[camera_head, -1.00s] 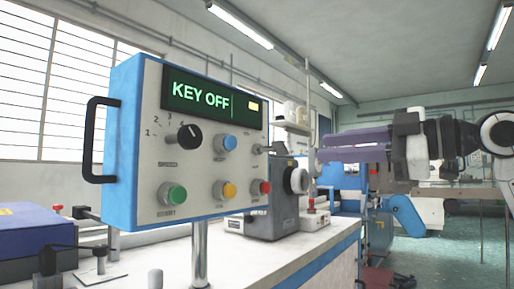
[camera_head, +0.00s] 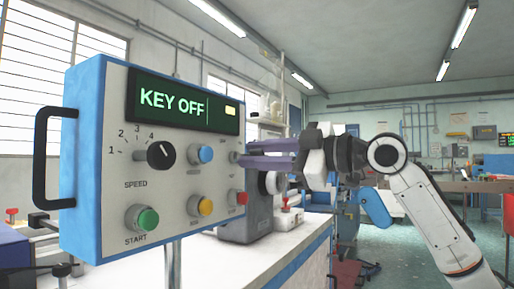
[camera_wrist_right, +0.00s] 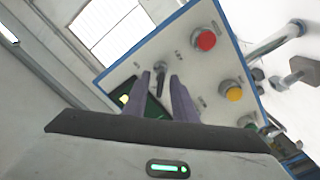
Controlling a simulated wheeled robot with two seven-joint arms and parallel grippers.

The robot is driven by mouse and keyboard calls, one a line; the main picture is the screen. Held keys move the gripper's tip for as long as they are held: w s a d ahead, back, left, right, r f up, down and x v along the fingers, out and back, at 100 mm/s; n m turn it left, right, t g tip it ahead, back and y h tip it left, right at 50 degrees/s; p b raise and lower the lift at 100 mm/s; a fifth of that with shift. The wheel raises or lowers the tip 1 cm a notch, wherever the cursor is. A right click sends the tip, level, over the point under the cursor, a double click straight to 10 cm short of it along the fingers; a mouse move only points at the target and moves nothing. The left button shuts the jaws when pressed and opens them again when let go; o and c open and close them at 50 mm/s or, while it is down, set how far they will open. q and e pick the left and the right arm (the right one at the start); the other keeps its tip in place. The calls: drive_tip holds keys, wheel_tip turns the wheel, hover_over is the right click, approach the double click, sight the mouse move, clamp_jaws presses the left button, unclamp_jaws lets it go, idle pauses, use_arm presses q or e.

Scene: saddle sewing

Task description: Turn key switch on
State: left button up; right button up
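The control panel (camera_head: 120,100) is a blue-edged box with a light face, and its display (camera_head: 182,103) reads KEY OFF. The key switch (camera_wrist_right: 161,69) is a small metal stem on the panel face. In the head view it is at the panel's right edge, largely hidden by the fingers. My right gripper (camera_head: 243,153) points left at that edge with its two purple fingers apart. In the right wrist view my right gripper (camera_wrist_right: 160,80) is open, with the key switch between its fingertips; contact cannot be told. My left gripper is not in view.
The panel also has a black speed knob (camera_head: 161,155), a blue button (camera_head: 205,154), a green start button (camera_head: 147,220), a yellow button (camera_head: 205,206) and a red button (camera_wrist_right: 206,40). A grey machine (camera_head: 240,222) stands behind the panel on the white table (camera_head: 290,245).

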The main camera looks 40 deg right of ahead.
drive_tip(key=shift+w, duration=0.1)
clamp_jaws()
